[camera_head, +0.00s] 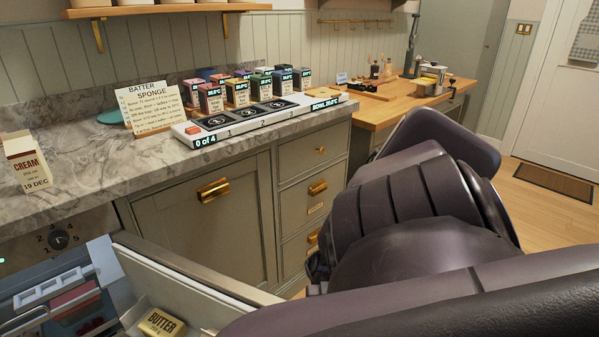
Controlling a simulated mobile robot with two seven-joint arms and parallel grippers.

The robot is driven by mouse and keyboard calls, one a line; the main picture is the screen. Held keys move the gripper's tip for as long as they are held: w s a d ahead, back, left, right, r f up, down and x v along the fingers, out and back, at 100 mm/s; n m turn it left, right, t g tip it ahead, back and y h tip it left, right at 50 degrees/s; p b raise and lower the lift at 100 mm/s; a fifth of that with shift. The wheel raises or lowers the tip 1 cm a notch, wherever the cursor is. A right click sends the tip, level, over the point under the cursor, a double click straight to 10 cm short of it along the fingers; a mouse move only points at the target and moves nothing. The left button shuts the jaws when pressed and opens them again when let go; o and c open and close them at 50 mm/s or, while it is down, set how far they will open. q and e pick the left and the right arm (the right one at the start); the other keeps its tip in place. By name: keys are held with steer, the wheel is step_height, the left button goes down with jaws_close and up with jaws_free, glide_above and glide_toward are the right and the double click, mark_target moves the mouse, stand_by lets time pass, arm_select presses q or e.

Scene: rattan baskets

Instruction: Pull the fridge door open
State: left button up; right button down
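The fridge door (187,268) stands open at the lower left, its top edge running down to the right. A butter pack (161,324) sits at its inner side. The fridge interior (25,318) is exposed under the counter and holds trays and packs, partly cut off by the frame. A large dark arm of mine fills the lower right, just beyond the door edge. It hides the outer side of the door and any handle there. No fingertips of my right gripper can be made out. My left gripper does not show.
A marble counter (75,180) bears a cream carton (27,165), a recipe card (150,105), several colored tins and a numbered scale strip (262,120). Drawers with brass handles lie below. A wooden worktop (385,108) stands behind; floor (540,215) is clear at right.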

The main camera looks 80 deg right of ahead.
steer(key=shift+d, duration=0.15)
stand_by(0.4)
steer(key=c, duration=1.1)
jaws_free()
steer(key=shift+d, duration=0.15)
steer(key=b+v, duration=0.1)
steer(key=v, duration=0.9)
steer(key=shift+d, duration=0.25)
